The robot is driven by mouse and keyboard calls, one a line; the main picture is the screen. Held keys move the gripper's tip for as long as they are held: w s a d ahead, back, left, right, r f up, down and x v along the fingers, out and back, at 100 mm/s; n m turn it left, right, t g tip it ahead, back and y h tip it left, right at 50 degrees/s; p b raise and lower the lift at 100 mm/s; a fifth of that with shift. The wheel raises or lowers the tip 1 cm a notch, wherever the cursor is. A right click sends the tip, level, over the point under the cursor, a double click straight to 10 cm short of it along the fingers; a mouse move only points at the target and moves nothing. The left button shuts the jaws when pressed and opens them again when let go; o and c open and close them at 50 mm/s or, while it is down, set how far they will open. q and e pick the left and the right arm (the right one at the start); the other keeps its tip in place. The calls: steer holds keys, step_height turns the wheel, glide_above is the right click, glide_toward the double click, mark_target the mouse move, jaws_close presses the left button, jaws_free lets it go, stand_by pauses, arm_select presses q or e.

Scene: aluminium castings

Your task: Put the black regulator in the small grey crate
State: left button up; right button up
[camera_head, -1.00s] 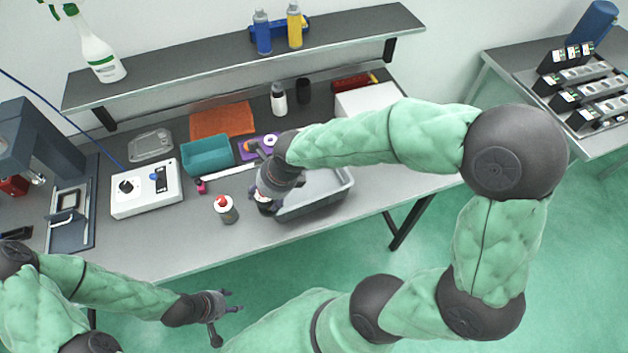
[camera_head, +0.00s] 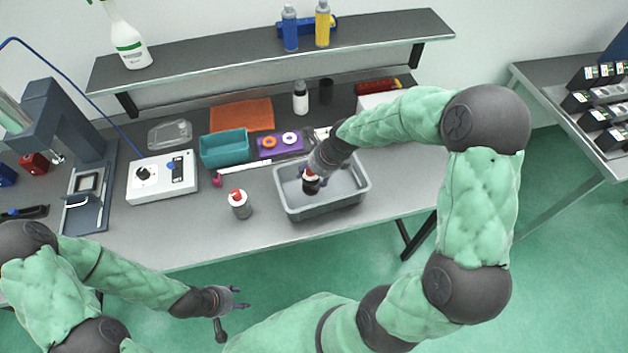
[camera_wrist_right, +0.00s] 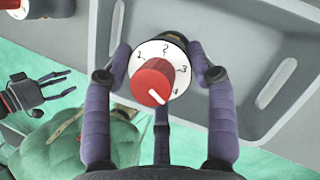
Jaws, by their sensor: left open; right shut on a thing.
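The black regulator (camera_head: 311,186) is in my right gripper (camera_head: 310,177), over the inside of the small grey crate (camera_head: 327,210). In the right wrist view, its white numbered dial and red knob (camera_wrist_right: 153,82) sit between the fingers of the right gripper (camera_wrist_right: 160,72), which is shut on it. Most of its dark body is hidden behind the dial. The crate's floor and walls (camera_wrist_right: 208,22) show behind it. I cannot tell whether the regulator touches the crate floor. My left gripper (camera_head: 236,299) is open and empty, in front of the table.
A grey regulator with a red knob (camera_head: 240,207) stands left of the crate. A teal bin (camera_head: 225,150), a purple holder with rings (camera_head: 280,145) and a white control box (camera_head: 160,180) stand behind and left. A shelf (camera_head: 270,55) spans the back.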

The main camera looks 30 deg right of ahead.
steer(key=shift+w+d+f+b, duration=0.15)
steer(key=shift+f+b, duration=0.1)
steer(key=shift+f, duration=0.7)
steer(key=shift+w+d+f+b, duration=0.1)
steer(key=shift+f+b, duration=0.15)
steer(key=shift+f, duration=0.65)
steer(key=shift+s+f, duration=0.1)
steer(key=o, duration=1.4)
steer(key=p+v, duration=0.2)
steer(key=v, duration=1)
